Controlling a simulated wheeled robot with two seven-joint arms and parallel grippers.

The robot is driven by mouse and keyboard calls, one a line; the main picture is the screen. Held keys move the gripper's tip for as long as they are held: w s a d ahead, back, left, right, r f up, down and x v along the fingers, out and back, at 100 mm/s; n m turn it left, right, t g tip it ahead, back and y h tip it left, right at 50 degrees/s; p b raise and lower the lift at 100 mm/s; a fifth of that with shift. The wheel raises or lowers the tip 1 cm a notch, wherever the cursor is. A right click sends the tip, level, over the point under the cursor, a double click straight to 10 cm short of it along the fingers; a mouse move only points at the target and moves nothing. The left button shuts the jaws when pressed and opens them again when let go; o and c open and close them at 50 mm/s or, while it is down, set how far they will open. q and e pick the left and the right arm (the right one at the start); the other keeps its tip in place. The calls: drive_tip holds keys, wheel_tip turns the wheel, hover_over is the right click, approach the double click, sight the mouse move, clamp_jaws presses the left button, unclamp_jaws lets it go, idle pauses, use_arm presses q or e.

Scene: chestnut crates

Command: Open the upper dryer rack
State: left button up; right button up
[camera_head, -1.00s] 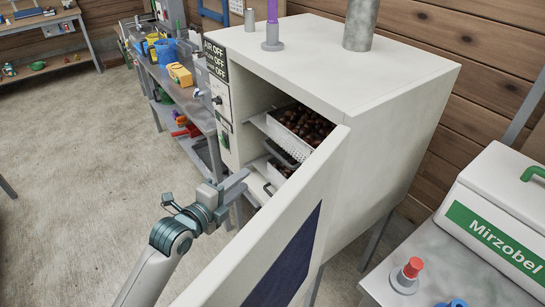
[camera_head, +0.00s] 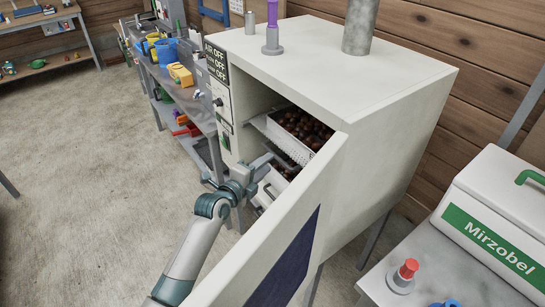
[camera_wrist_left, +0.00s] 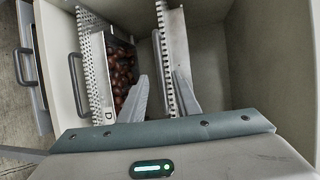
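The cream dryer cabinet (camera_head: 385,130) stands with its door (camera_head: 270,245) swung open towards me. The upper rack (camera_head: 287,142), a white perforated tray of dark chestnuts, sits inside the cabinet. The lower rack is mostly hidden behind my gripper and the door. My left gripper (camera_head: 266,168) is open at the cabinet opening, below the upper rack's front in the picture. In the left wrist view the spread fingers (camera_wrist_left: 163,90) point into the cabinet, near two perforated tray edges. One tray there, marked D (camera_wrist_left: 108,115), holds chestnuts. Contact cannot be told. My right gripper is out of view.
The door edge rises close beside my left arm. A control panel (camera_head: 218,95) is left of the opening. A metal bench (camera_head: 190,105) with tools and a yellow item (camera_head: 180,74) stands at the back left. A white Mirzobel box (camera_head: 500,205) stands at the right.

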use_arm(q)
drive_tip(key=shift+p+x, duration=0.3)
drive_tip(key=shift+x, duration=2.25)
clamp_jaws()
